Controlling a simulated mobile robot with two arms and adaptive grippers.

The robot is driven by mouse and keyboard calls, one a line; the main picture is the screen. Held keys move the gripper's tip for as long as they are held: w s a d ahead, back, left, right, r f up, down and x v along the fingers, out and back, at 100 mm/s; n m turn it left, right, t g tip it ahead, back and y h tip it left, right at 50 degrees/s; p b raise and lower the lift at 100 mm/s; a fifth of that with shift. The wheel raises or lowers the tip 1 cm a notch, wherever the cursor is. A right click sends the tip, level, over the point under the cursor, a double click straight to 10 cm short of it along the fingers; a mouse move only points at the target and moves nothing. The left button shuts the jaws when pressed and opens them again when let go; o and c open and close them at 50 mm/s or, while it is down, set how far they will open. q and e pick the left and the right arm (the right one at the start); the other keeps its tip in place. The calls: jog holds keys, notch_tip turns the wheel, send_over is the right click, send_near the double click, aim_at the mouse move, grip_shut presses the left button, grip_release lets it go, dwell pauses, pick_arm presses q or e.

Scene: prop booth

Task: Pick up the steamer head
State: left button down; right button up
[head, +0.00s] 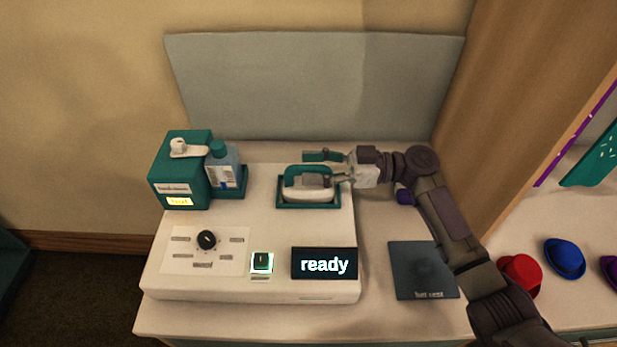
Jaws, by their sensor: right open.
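The steamer head (309,195) is white with a teal handle (305,170). It sits in a teal-rimmed cradle (281,206) on the back right of the white steamer base (210,285). My right gripper (330,168) reaches in from the right and is open. Its fingers are at the right end of the handle. I cannot tell whether they touch it. They hide part of that end. My left gripper is not in view.
A teal box (180,160) and a bottle (224,170) stand at the back left. A knob (206,240), a lit switch (262,262) and a display reading "ready" (325,264) are in front. A dark mat (422,270) lies right. Hats (565,258) sit farther right.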

jog(key=shift+a, duration=0.65)
grip_shut()
